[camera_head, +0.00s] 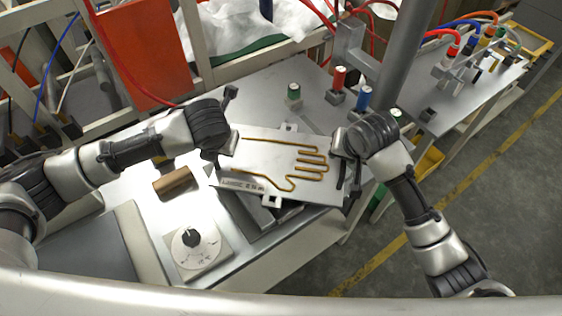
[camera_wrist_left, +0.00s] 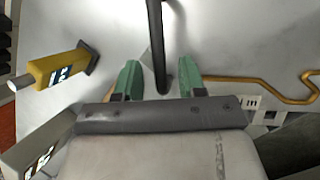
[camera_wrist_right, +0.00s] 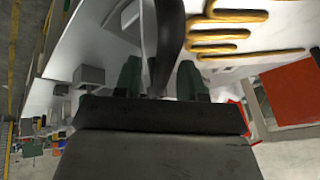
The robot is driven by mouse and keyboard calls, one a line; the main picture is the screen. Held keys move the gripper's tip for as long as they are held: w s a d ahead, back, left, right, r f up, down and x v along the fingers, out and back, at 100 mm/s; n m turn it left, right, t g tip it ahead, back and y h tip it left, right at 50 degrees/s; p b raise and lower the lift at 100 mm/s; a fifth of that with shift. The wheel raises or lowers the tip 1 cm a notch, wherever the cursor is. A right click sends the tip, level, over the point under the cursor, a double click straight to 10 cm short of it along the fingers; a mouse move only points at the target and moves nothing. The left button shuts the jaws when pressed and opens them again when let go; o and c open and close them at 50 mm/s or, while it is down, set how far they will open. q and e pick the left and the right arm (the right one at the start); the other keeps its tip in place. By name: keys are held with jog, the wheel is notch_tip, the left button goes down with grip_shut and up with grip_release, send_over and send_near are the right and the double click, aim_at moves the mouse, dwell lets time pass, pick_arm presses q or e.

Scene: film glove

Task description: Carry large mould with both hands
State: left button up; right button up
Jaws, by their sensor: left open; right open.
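The large mould (camera_head: 262,150) is a flat pale plate with a brass hand outline, lying over a grey block at the table's right part. My left gripper (camera_wrist_left: 160,80) is open at the mould's left edge, with a dark bar (camera_wrist_left: 155,35) between its green fingertips. My right gripper (camera_wrist_right: 158,78) is open at the right edge, with a dark curved bar (camera_wrist_right: 168,35) between its fingertips. Neither gripper is shut on its bar. In the head view the wrists hide most of both grippers. The brass outline also shows in the right wrist view (camera_wrist_right: 225,32).
Green (camera_head: 293,92), red (camera_head: 339,78) and blue (camera_head: 363,97) capped items stand behind the mould. A side table (camera_head: 445,112) with bottles is at right.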

jog(key=shift+s+r, duration=0.1)
jog(key=shift+r, duration=0.2)
pick_arm(q)
jog(key=v, duration=1)
pick_arm(e)
jog(key=v, duration=1.1)
jog(key=shift+r, duration=0.2)
pick_arm(q)
jog(key=shift+r, duration=0.1)
pick_arm(e)
jog(key=shift+s, duration=0.1)
